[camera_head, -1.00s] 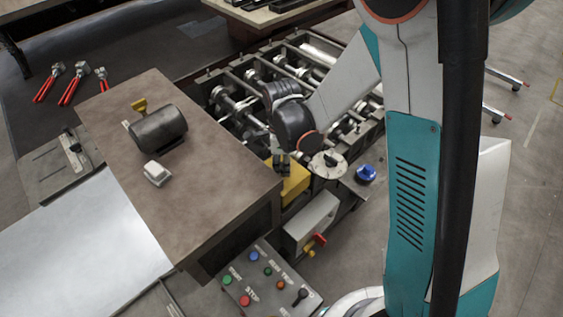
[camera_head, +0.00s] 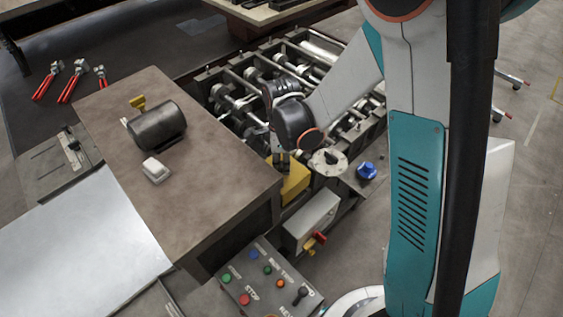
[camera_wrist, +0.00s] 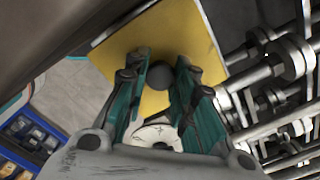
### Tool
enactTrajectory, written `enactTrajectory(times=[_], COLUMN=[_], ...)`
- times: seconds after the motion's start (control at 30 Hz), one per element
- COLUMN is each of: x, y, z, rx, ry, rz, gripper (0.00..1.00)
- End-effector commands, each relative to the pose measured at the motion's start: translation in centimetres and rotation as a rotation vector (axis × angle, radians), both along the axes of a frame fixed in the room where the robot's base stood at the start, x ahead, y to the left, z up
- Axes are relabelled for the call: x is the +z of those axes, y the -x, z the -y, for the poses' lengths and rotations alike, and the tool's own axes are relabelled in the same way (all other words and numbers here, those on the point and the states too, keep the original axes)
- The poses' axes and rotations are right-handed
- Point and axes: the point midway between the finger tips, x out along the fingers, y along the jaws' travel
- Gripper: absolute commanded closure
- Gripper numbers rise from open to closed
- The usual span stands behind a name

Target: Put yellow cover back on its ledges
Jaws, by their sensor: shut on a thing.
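The yellow cover (camera_head: 295,181) is at the near end of the roller machine, beside the brown-topped cabinet. In the wrist view the cover (camera_wrist: 165,40) is a flat yellow plate with a dark round knob (camera_wrist: 159,75). My gripper (camera_head: 281,165) is above the cover in the head view. In the wrist view the teal fingers of my gripper (camera_wrist: 160,85) are on both sides of the knob and hold it. The ledges cannot be made out; the cover and my arm hide that area.
The roller machine (camera_head: 240,110) has exposed shafts and rollers right of the cover in the wrist view. The brown cabinet top (camera_head: 190,200) bears a dark motor (camera_head: 157,126). A round pale disc (camera_head: 328,162), a blue knob (camera_head: 366,171) and a button panel (camera_head: 265,280) are close by.

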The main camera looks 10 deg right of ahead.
Motion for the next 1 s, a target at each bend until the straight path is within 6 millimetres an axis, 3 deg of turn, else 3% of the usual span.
enactTrajectory(times=[1.0], x=[-1.2], y=[0.0], z=[0.0], rx=[0.0], ry=[0.0], rz=[0.0], gripper=[1.0])
